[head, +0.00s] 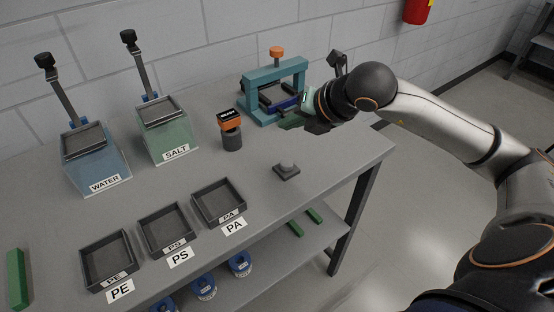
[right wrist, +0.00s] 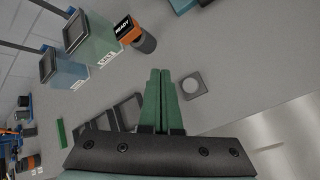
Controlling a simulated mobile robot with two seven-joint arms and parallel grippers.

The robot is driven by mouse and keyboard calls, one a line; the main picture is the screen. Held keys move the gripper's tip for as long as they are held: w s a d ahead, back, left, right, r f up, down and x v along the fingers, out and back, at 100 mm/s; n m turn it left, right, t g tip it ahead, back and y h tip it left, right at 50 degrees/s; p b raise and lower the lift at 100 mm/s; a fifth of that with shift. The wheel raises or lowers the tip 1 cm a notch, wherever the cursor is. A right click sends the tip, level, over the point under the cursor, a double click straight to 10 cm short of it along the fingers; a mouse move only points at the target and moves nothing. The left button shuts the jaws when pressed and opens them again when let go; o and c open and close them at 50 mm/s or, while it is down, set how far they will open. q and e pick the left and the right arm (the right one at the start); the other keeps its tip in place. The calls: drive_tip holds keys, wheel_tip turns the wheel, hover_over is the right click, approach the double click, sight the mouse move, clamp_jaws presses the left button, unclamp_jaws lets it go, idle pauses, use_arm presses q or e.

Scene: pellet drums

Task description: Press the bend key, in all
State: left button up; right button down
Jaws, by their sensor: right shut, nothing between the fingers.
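A small dark square pad with a round grey button (head: 287,169) sits on the table right of the middle. It also shows in the right wrist view (right wrist: 192,86), just right of my fingertips. I see no label on it, so I cannot tell for sure that it is the bend key. My right gripper (head: 287,124) is shut and empty, its green fingers together, in front of the teal press frame and above the button in the head view. In the right wrist view the fingers (right wrist: 159,72) appear apart from the button. My left gripper is not in view.
A teal frame with an orange knob (head: 277,52) stands at the back. An orange-topped unit (head: 231,125) reads READY. WATER (head: 93,163) and SALT (head: 170,138) tanks stand left. PE, PS and PA trays (head: 167,226) line the front. Table around the button is clear.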

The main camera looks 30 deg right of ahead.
drive_tip(key=shift+d+r, duration=0.15)
drive_tip(key=shift+d, duration=0.1)
drive_tip(key=b, duration=0.5)
hover_over(289, 165)
wheel_tip(289, 165, down, 7)
drive_tip(key=shift+s+f, duration=0.1)
drive_tip(key=shift+f, duration=0.1)
drive_tip(key=shift+f+b, duration=0.75)
drive_tip(key=shift+b, duration=0.2)
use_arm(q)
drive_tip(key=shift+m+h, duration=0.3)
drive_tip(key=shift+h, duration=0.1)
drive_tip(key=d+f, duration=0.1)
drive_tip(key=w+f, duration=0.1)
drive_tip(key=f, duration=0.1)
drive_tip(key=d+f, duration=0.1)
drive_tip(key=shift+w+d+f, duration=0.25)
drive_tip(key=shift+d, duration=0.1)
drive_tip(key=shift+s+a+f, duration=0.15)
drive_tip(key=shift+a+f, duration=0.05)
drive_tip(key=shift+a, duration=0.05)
